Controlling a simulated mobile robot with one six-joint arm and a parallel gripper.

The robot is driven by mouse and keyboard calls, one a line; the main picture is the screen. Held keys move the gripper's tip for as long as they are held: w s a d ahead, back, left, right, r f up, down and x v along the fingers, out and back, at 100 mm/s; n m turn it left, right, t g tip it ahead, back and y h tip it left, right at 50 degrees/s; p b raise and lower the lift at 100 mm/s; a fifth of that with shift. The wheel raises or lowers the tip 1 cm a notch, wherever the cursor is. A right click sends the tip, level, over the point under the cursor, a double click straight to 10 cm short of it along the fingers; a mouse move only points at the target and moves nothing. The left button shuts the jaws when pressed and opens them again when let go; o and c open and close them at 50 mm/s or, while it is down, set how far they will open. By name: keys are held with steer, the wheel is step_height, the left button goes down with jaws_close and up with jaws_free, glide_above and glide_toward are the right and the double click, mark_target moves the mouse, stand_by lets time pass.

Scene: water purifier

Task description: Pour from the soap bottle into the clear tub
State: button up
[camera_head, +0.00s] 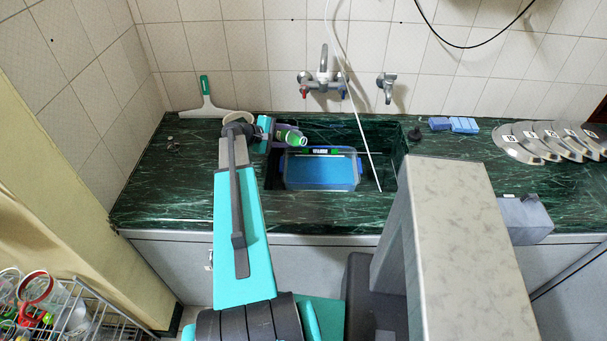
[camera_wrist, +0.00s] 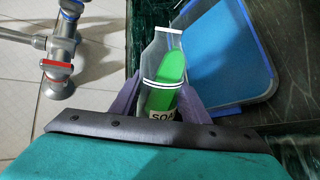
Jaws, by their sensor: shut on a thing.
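The green soap bottle (camera_head: 291,137) is held tilted, close to sideways, with its mouth end toward the right, by the upper left edge of the clear tub. In the wrist view the bottle (camera_wrist: 166,82) shows a white band and a partly hidden label. My gripper (camera_head: 272,134) is shut on the bottle; its purple fingers (camera_wrist: 153,97) flank it in the wrist view. The clear tub (camera_head: 320,169), with blue clips and a blue inside, sits in the dark green sink. The tub (camera_wrist: 228,50) is right of the bottle in the wrist view. I cannot tell whether soap is flowing.
The tap (camera_head: 322,80) stands on the wall behind the sink, and a thin white hose (camera_head: 352,92) hangs down into it. Blue sponges (camera_head: 453,125) and several metal lids (camera_head: 545,142) lie on the right counter. A squeegee (camera_head: 206,101) leans at the back left.

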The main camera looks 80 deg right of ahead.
steer(key=shift+f+m+t+h+b, duration=0.15)
steer(key=shift+m+t+h+b, duration=0.25)
steer(key=shift+b, duration=1.35)
stand_by(1.2)
steer(key=p, duration=0.2)
steer(key=shift+w+d+r+p, duration=0.15)
steer(key=shift+r+p, duration=0.15)
steer(key=shift+r, duration=0.05)
steer(key=n+g+y+p, duration=0.1)
steer(key=p, duration=0.1)
steer(key=shift+r+p, duration=0.1)
steer(key=shift+p, duration=0.2)
steer(key=shift+n+p, duration=0.3)
steer(key=shift+s+a+g, duration=0.25)
steer(key=shift+g, duration=0.05)
steer(key=shift+n, duration=0.3)
